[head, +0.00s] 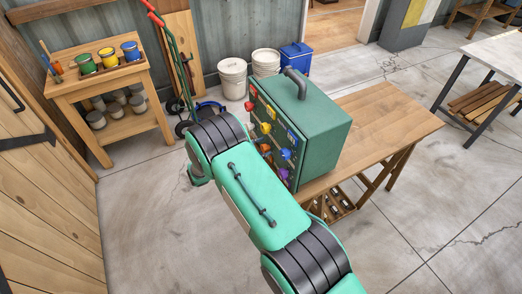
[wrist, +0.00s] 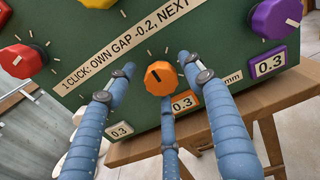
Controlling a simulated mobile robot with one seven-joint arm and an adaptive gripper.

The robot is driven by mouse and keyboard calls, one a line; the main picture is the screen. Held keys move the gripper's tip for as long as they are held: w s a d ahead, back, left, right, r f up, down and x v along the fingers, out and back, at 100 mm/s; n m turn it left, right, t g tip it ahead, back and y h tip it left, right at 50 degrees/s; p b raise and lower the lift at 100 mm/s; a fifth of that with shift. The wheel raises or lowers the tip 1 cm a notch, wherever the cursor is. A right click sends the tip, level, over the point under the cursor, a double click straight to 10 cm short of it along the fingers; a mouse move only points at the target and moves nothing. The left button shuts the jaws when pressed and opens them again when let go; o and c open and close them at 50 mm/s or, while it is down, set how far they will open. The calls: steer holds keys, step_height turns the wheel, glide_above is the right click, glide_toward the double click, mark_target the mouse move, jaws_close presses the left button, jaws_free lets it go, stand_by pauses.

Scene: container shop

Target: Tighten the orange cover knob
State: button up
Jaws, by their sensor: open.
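The orange cover knob (wrist: 160,78) is on the green panel in the wrist view, with a dark pointer line and tick marks around it. An orange-framed label reading 0.3 (wrist: 186,102) is just below it. My gripper (wrist: 158,88) has three blue fingers, spread open around the knob, two at its sides and one below. I cannot tell whether any fingertip touches it. In the head view the green box (head: 322,122) stands on a wooden table, and its orange knob (head: 264,148) shows small on the front face. My arm hides my gripper there.
The panel carries a red knob (wrist: 22,60), a purple knob (wrist: 275,18) and a white-framed label (wrist: 119,130). A strip (wrist: 125,48) reads "1 CLICK: OWN GAP -0.2, NEXT", cut off after. The wooden table (head: 395,112) has free room right of the box. A hand truck (head: 172,62) stands behind.

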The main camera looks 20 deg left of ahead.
steer(key=c, duration=1.2)
steer(key=shift+o, duration=0.2)
steer(key=shift+w+r+m, duration=0.1)
steer(key=shift+m, duration=0.3)
steer(key=m+b, duration=0.2)
steer(key=m, duration=0.1)
steer(key=shift+b, duration=0.3)
steer(key=m+b, duration=0.2)
steer(key=m, duration=0.3)
steer(key=shift+r, duration=0.1)
